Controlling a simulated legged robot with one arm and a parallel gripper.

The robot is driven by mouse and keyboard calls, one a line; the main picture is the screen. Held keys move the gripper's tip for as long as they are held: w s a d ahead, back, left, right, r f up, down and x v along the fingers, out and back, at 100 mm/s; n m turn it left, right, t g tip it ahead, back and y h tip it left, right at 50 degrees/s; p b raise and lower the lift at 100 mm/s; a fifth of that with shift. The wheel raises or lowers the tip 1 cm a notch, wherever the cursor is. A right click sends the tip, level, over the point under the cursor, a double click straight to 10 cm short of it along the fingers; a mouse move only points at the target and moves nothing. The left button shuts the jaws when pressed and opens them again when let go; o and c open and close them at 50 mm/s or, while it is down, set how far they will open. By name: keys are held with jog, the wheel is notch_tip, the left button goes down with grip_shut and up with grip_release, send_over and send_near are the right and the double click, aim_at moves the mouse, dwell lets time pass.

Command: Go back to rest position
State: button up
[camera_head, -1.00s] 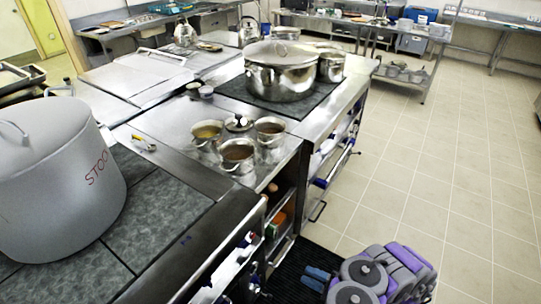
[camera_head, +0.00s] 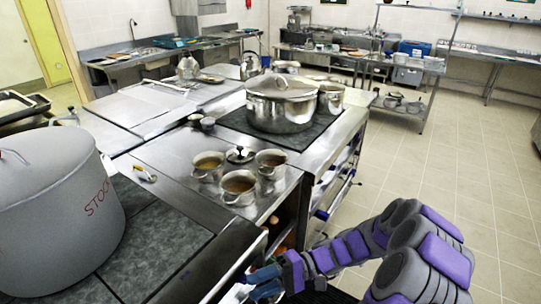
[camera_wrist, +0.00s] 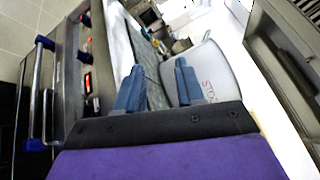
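My gripper (camera_head: 264,282) is low at the bottom of the head view, at the front side of the cooking block and below its top. My purple and grey arm reaches to it from the lower right. In the wrist view my gripper (camera_wrist: 158,88) has its two blue fingers spread apart, with nothing held between them. The large grey stockpot (camera_head: 62,215) stands on the dark hob at the left, apart from the gripper. It also shows beyond the fingers in the wrist view (camera_wrist: 215,75).
Several small metal pots, one a pot of soup (camera_head: 238,187), stand on the steel counter (camera_head: 160,155) beside a small lid (camera_head: 240,154). A big lidded pot (camera_head: 282,107) sits on the farther hob. Tiled floor (camera_head: 455,170) is clear at the right.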

jog(key=s+d+r+n+t+h, duration=0.1)
jog(key=s+d+r+h, duration=0.2)
jog(key=s+h, duration=0.4)
jog(key=s+d+r+n+t+h, duration=0.1)
jog(key=s+d+r+h, duration=0.35)
jog(key=s, duration=0.55)
jog(key=s+d+m+t+h, duration=0.3)
jog(key=s+d+t+h, duration=0.1)
jog(key=d, duration=0.5)
jog(key=shift+s+d+r+h, duration=0.2)
jog(key=shift+s+h, duration=0.1)
jog(key=shift+h, duration=0.25)
